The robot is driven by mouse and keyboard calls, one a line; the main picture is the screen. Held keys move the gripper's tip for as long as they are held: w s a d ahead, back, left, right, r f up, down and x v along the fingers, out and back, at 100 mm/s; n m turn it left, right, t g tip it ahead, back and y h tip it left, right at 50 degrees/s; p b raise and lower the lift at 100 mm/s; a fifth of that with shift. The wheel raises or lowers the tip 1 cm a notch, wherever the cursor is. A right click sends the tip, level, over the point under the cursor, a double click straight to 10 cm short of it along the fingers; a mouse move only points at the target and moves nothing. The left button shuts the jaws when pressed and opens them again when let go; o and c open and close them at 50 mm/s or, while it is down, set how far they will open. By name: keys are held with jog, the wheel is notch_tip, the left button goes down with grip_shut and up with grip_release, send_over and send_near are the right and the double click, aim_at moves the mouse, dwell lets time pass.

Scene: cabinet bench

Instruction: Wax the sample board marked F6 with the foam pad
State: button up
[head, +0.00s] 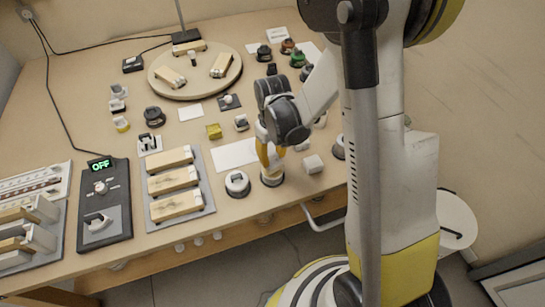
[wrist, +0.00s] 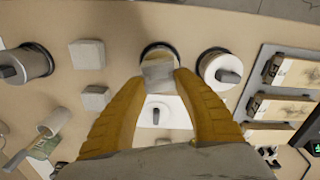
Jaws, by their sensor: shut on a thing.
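My gripper (head: 268,165) reaches down near the bench's front edge. In the wrist view its yellow fingers (wrist: 159,78) are closed on a small light grey block, which looks like the foam pad (wrist: 157,72). The pad is at a round, dark-rimmed tin with a pale inside (wrist: 158,50); I cannot tell whether they touch. The tin also shows under the fingers in the head view (head: 272,180). Three wooden sample boards (head: 173,180) lie on a grey tray to the left. More boards (head: 221,65) lie on a round platform. I cannot read which is F6.
A white-topped tin (head: 237,184) stands just left of the gripper, and a pale block (head: 313,164) lies to its right. A black device reading OFF (head: 101,190) is at the left. A white sheet (head: 235,154) lies behind. Several jars (head: 298,60) stand at the back.

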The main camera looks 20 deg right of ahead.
aim_at(272, 156)
jog(key=shift+r+p, duration=1.5)
jog(key=shift+r, duration=1.05)
